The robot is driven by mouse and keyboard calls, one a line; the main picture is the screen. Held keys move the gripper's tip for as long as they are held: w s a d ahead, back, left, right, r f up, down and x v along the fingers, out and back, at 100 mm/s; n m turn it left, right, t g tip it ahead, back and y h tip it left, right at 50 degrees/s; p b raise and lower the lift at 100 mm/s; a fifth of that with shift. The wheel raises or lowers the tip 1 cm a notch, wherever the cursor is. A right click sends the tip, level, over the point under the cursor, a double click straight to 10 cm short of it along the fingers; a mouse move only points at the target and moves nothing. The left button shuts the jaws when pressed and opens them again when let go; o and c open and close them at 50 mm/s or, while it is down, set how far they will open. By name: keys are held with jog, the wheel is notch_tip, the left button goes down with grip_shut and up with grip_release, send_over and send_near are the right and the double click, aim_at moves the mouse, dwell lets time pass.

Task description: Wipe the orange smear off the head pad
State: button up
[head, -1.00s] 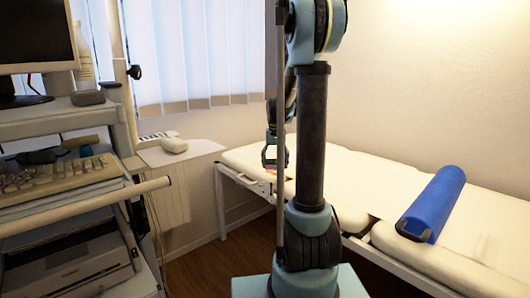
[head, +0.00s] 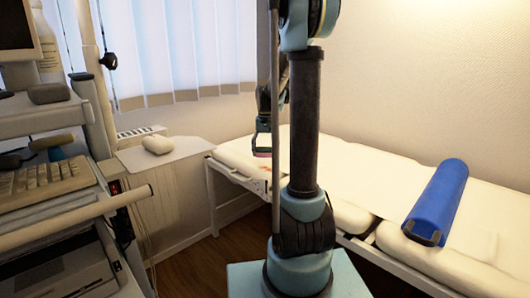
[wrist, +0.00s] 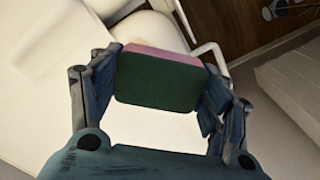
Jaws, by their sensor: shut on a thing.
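My gripper (wrist: 160,85) is shut on a sponge (wrist: 155,82) with a dark green face and a pink layer, held between its two fingers in the wrist view. The sponge looks apart from the pad, but the gap is hard to judge. My arm hides part of the pad.
A blue bolster (head: 438,203) lies on the couch (head: 375,172) at the right. A cart with a keyboard (head: 48,184) stands at the left. A small table (head: 185,150) with a pale rounded object (head: 158,144) is by the window. Wooden floor between is clear.

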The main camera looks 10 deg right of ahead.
jog(key=shift+f, duration=0.1)
send_over(266, 172)
jog(key=shift+w+f, duration=0.15)
jog(key=shift+f, duration=2.75)
jog(key=shift+f, duration=0.95)
